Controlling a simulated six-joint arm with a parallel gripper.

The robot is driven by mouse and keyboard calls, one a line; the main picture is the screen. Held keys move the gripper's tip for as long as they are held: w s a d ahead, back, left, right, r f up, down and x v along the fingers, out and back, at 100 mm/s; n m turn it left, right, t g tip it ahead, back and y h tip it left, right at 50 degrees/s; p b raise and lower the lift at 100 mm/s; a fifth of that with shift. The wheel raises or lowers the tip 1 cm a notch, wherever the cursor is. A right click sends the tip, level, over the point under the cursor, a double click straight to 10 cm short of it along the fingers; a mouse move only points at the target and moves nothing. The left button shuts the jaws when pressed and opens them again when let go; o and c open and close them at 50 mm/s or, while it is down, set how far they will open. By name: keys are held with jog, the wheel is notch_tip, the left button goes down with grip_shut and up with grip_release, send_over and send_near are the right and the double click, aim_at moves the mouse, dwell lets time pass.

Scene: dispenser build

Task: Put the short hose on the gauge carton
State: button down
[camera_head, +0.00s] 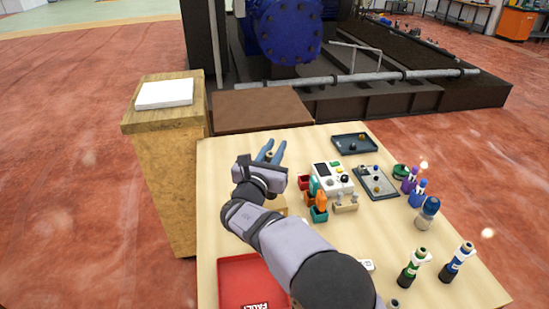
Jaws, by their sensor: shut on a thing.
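My gripper (272,150) is over the far left part of the wooden table, its two blue fingers pointing away from me. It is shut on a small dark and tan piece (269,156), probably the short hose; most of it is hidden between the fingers. A tan cardboard box (281,203), possibly the gauge carton, shows just right of my forearm, nearer than the gripper. My arm covers part of it, and I cannot read any label.
Right of the gripper stand a white device (333,179) and red, orange and green bins (318,205). Dark trays (354,143) lie farther back. Several bottles (428,212) stand on the right. A red tray (240,281) is at the near left. The far left tabletop is clear.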

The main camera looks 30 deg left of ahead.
jog(key=shift+f+p, duration=0.75)
jog(key=shift+f, duration=1.2)
jog(key=c, duration=1.6)
grip_release()
jog(key=b+v, duration=0.5)
jog(key=v, duration=0.7)
